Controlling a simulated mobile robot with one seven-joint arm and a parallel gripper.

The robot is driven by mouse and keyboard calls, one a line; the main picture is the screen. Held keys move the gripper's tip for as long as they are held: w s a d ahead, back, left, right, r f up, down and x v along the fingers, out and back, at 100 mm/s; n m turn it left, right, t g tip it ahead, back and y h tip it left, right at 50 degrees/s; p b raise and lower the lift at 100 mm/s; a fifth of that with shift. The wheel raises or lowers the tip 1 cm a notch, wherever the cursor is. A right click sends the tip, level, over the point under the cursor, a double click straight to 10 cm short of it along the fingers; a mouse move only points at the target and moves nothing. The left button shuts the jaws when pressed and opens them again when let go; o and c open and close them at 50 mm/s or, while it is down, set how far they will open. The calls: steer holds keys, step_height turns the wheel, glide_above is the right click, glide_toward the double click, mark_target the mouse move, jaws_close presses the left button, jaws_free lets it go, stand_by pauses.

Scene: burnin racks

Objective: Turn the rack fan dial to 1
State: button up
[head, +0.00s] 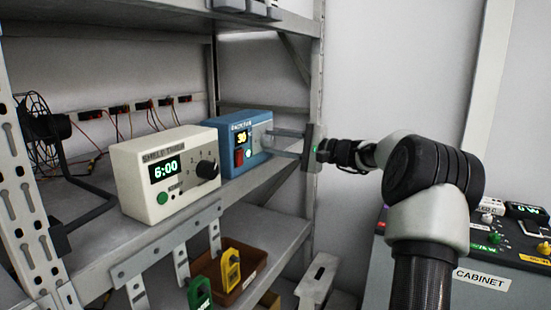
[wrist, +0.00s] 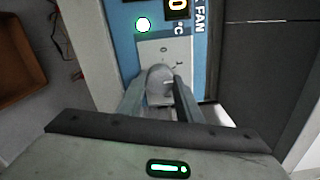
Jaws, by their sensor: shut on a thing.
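The rack fan unit is a blue box (head: 228,127) on the rack shelf, with a lit display reading about 30, a red switch and a pale lit button. Its grey round dial (head: 266,141) is on a light plate at the box's right side. My gripper (head: 274,144) reaches in from the right and is shut on the dial. In the wrist view the dial (wrist: 160,82) sits between the fingers of my gripper (wrist: 161,92). Small marks show on the plate above and beside the dial. The dial's pointer is too unclear to read.
A cream box (head: 150,203) with a 6:00 display and black knob stands left of the blue box. A rack upright (head: 315,70) rises close to my gripper. A cabinet panel (head: 515,250) stands at right.

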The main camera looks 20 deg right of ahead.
steer(key=n+b, duration=0.4)
steer(key=shift+n, duration=0.4)
stand_by(0.4)
steer(key=o, duration=1)
steer(key=shift+o, duration=0.2)
steer(key=p+v, duration=0.2)
steer(key=v, duration=1.5)
steer(key=shift+s+d, duration=0.2)
steer(key=shift+a, duration=0.15)
